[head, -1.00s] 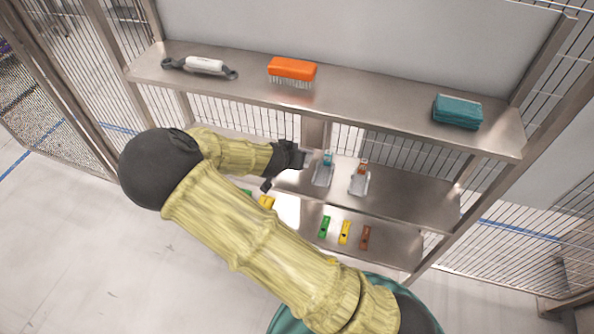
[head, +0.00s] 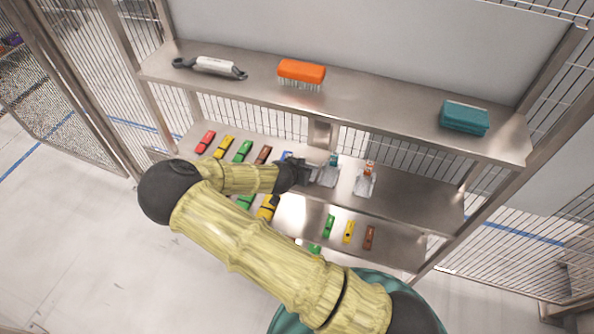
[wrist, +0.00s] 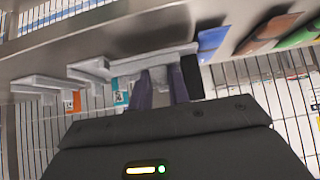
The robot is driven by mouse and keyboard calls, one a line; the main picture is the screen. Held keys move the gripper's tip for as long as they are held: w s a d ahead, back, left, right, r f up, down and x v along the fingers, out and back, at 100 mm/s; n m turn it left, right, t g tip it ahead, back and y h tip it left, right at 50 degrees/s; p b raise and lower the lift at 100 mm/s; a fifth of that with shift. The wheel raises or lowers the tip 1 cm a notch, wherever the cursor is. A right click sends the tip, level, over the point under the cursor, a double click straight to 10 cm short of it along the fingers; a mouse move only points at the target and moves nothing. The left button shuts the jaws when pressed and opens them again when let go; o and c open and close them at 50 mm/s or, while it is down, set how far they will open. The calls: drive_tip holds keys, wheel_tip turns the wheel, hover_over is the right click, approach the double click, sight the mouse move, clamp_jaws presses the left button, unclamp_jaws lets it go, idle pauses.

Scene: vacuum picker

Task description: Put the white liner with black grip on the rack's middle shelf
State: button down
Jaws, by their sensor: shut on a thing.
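My gripper (head: 300,173) is at the rack's middle shelf (head: 415,200), left of two pale liners. In the wrist view its fingers (wrist: 162,85) are shut on a pale grey-white liner (wrist: 150,54) with a black grip (wrist: 192,76). The held liner is mostly hidden in the head view. Beside it on the middle shelf stand a white liner with a teal grip (head: 329,173) and one with an orange grip (head: 365,181). I cannot tell whether the held liner touches the shelf.
Red, yellow, green (head: 243,151), brown and blue pieces line the middle shelf left of my gripper. The lower shelf holds more coloured pieces (head: 348,231). The top shelf (head: 380,95) carries a white roller (head: 213,66), an orange brush (head: 301,72) and a teal block (head: 465,117).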

drive_tip(key=shift+f, duration=0.6)
drive_tip(key=c, duration=1.3)
unclamp_jaws()
drive_tip(key=shift+c, duration=0.2)
drive_tip(key=shift+r, duration=0.1)
drive_tip(key=shift+s+a+r, duration=0.1)
drive_tip(key=shift+r, duration=0.05)
drive_tip(key=b+v, duration=0.2)
drive_tip(key=v, duration=0.9)
drive_tip(key=shift+s+r, duration=0.2)
drive_tip(key=shift+s, duration=0.1)
drive_tip(key=shift+a, duration=0.1)
